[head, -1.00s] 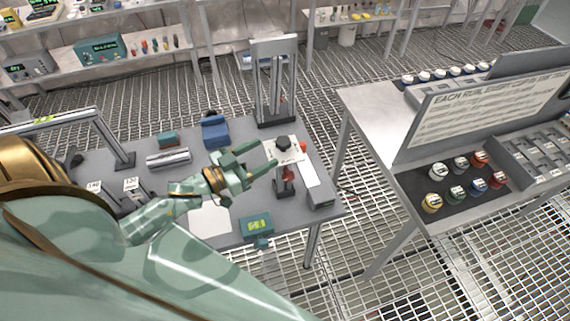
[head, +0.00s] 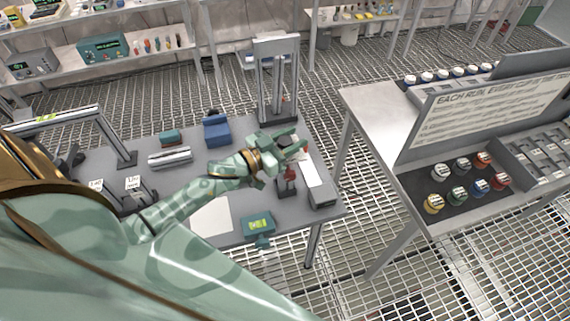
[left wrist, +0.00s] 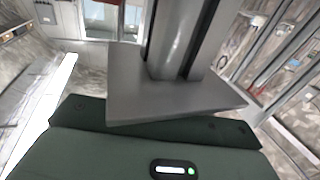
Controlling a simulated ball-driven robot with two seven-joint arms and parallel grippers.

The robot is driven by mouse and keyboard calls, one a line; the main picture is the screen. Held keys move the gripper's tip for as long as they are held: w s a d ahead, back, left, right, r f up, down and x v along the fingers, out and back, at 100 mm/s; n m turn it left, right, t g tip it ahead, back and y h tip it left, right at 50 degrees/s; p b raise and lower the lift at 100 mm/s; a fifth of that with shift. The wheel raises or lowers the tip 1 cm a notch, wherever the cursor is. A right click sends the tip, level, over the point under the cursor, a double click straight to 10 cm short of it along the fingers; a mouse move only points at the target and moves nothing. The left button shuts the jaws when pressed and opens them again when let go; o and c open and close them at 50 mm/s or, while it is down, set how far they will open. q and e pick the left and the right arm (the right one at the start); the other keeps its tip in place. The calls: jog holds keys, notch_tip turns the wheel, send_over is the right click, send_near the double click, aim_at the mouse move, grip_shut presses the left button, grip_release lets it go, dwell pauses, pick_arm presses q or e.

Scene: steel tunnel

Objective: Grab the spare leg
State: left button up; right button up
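My left gripper (head: 288,146) reaches in from the left over the right part of the grey workbench (head: 190,178). It covers the white plate and dark knob, so I cannot tell whether it grips anything. In the left wrist view, a grey plate (left wrist: 160,106) with a grey column rising from it sits close in front of the dark green gripper body. I cannot tell whether this is the spare leg. No other thing is clearly a spare leg. My right gripper is not in view.
A two-post stand (head: 277,85) stands behind my gripper. A small red-topped stand (head: 287,180) and a long pale block (head: 319,185) are close by. A blue box (head: 216,131) and a green device (head: 258,225) lie on the bench. A second table (head: 375,105) stands to the right.

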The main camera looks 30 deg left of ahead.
pick_arm(q)
grip_shut()
jog(key=shift+r, duration=0.15)
